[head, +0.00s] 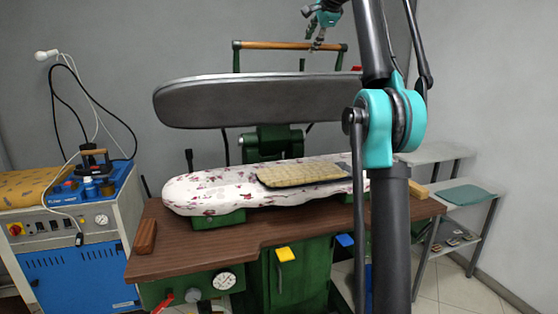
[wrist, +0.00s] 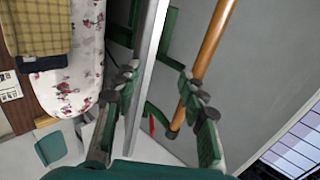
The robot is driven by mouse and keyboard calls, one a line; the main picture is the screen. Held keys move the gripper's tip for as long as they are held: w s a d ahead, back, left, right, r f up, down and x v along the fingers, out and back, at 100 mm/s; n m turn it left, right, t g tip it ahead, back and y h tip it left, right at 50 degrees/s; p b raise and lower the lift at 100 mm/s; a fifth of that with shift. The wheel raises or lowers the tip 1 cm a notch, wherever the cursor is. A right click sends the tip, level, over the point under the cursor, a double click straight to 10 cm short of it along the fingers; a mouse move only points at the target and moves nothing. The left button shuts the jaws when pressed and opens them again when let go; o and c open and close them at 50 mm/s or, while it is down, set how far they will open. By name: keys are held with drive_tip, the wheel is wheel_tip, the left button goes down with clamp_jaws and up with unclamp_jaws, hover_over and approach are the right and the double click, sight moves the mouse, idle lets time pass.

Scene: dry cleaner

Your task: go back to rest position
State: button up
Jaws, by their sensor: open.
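My gripper (head: 317,44) is high up near the top of the head view, at the right part of the press's wooden handle bar (head: 275,45) in the picture. In the wrist view my gripper (wrist: 163,84) shows its two fingers spread wide apart with nothing held between them. The wooden handle bar (wrist: 207,45) runs past the right finger there; whether they touch I cannot tell. The grey upper press plate (head: 250,103) is raised above the flowered ironing board (head: 205,190), with a clear gap between them. A folded yellowish checked cloth (head: 300,173) lies on the board.
A brown wooden table (head: 190,240) surrounds the board's base, with a small wooden block (head: 145,236) at left. A blue steam unit (head: 75,280) stands at left. A grey shelf (head: 445,155) with a teal cloth (head: 465,194) stands at right, near the walls.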

drive_tip(key=s+d+f+n+g+h, duration=0.1)
drive_tip(key=s+f+n, duration=0.2)
drive_tip(key=f, duration=0.9)
drive_tip(key=s+d+f+n+g, duration=0.15)
drive_tip(key=s+f, duration=0.25)
drive_tip(key=f, duration=0.8)
drive_tip(key=s+d+f+n+g+h, duration=0.1)
drive_tip(key=s+f+n, duration=0.25)
drive_tip(key=f, duration=0.85)
drive_tip(key=s+d+f+n+g, duration=0.1)
drive_tip(key=s+d+f+n, duration=0.1)
drive_tip(key=s+f, duration=1.4)
drive_tip(key=s+d+f+n+g+h, duration=0.1)
drive_tip(key=s+f+n, duration=0.3)
drive_tip(key=s+f, duration=1.2)
drive_tip(key=shift+s+d+f, duration=0.3)
drive_tip(key=shift+d+f, duration=0.05)
drive_tip(key=shift+d, duration=0.25)
